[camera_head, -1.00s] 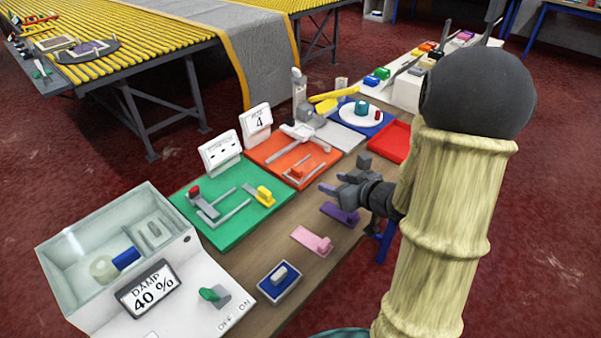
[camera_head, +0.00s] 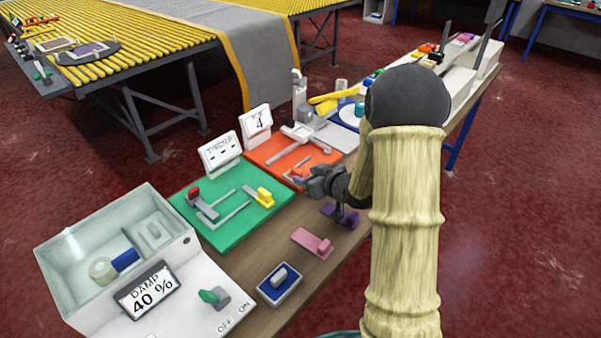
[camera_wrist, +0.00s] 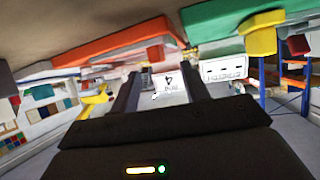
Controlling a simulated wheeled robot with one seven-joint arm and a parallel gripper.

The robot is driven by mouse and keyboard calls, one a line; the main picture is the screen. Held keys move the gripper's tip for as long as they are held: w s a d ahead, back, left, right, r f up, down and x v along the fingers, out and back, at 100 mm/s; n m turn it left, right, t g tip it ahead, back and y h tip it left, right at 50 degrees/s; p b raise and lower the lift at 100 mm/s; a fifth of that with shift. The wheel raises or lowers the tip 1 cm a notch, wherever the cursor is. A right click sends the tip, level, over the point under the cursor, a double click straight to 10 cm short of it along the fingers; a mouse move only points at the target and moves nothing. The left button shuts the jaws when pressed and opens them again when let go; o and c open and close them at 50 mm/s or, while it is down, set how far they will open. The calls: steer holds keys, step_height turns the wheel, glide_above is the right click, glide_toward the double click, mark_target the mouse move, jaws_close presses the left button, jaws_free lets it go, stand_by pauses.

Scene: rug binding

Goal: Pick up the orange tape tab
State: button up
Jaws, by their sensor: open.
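The orange tape tab (camera_wrist: 155,53) shows in the wrist view as a small orange block at the edge of the orange board (camera_wrist: 105,42). It lies above the line of my two fingers in the picture, roughly between them sideways. In the head view, my gripper (camera_head: 301,182) is at the front right edge of the orange board (camera_head: 265,152) and mostly hides the tab there. My gripper (camera_wrist: 162,88) is open, its two dark fingers spread with nothing held between them.
A green board (camera_head: 213,232) with a red tab (camera_head: 193,191) and a yellow tab (camera_head: 264,196) lies to the left. A purple tab (camera_head: 345,215) and a pink tab (camera_head: 312,243) lie on the bench. Two white signs (camera_head: 220,155) stand behind the boards.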

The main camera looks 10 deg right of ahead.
mark_target(296, 170)
steer(key=shift+w, duration=0.15)
steer(key=shift+a, duration=0.1)
steer(key=shift+w+r+p+x, duration=0.1)
steer(key=shift+r+p+x, duration=0.05)
steer(key=shift+x, duration=1.15)
steer(key=shift+w+r+p+x, duration=0.1)
steer(key=shift+p+x, duration=0.05)
steer(key=shift+x, duration=1.2)
jaws_close()
